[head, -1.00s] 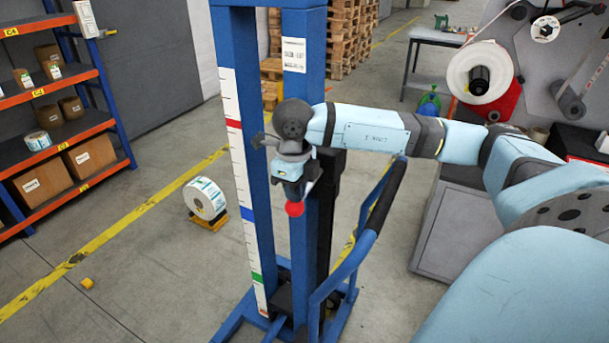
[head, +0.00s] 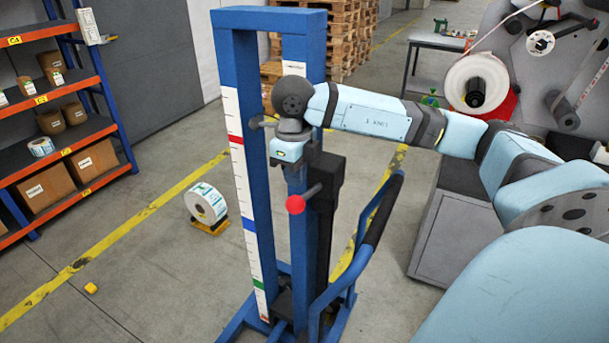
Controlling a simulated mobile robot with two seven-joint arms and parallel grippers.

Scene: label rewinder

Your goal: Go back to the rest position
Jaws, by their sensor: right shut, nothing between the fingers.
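My right arm comes in from the right, and its wrist is bent down in front of the blue lift frame (head: 240,100). My right gripper (head: 292,178) is at the end of it, shut and empty, mostly hidden beneath the wrist and dark against the posts. A lever with a red ball knob (head: 296,204) sticks out from the lift just below the gripper. The gripper looks apart from the knob, though the depth is hard to judge. My left gripper is not in view.
The lift's blue push handle (head: 372,235) curves close below my right forearm. A grey cabinet (head: 440,240) and the label rewinder (head: 540,70) stand to the right. Orange shelves (head: 100,130) with boxes are at left.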

